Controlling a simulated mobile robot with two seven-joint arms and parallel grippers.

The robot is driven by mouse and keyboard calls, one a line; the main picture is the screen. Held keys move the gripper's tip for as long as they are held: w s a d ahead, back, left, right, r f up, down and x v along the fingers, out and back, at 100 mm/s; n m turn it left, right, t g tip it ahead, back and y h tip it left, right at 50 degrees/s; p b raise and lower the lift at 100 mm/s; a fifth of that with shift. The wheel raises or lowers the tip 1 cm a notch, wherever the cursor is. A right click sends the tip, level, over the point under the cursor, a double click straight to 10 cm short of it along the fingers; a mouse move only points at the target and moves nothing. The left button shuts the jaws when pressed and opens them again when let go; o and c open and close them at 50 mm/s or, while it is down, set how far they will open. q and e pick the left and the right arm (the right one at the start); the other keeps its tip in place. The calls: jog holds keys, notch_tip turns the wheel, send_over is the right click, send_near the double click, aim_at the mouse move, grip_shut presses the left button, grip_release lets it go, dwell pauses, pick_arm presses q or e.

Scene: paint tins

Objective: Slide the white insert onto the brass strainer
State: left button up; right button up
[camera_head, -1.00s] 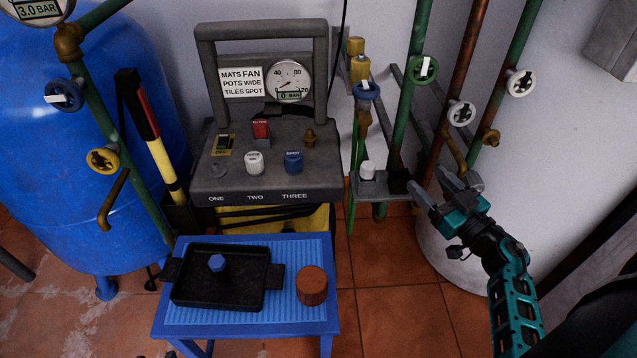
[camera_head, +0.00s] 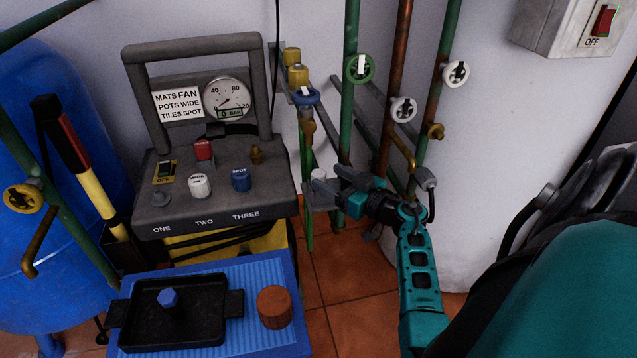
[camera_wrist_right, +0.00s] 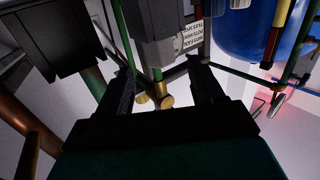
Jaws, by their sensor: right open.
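A small white cylinder (camera_head: 318,174), which looks like the white insert, stands on a grey wall bracket (camera_head: 320,200) at centre in the head view. My right gripper (camera_head: 338,182) is open, right beside it on the right; I cannot tell whether the fingers touch it. In the right wrist view the gripper's dark fingers (camera_wrist_right: 163,72) are spread, with no white cylinder visible between them. Brass fittings (camera_head: 298,76) stand above the blue valve on the pipework; one may be the strainer. Brass parts (camera_wrist_right: 166,101) also show beyond the fingers in the wrist view. My left gripper is out of view.
Green and copper pipes with valve wheels (camera_head: 403,109) rise behind my right gripper. The grey machine (camera_head: 215,215) with knobs stands to the left. A blue table (camera_head: 255,350) holds a black tray (camera_head: 215,338) and a brown cylinder (camera_head: 274,306). Tiled floor is bare below the bracket.

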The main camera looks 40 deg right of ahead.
aim_at(325, 177)
jog(key=w, duration=0.1)
jog(key=w+b, duration=0.1)
jog(key=w, duration=0.2)
jog(key=shift+w+a+f+b, duration=0.2)
jog(key=shift+a+f+b, duration=0.1)
jog(key=shift+b, duration=0.1)
jog(key=c, duration=1.1)
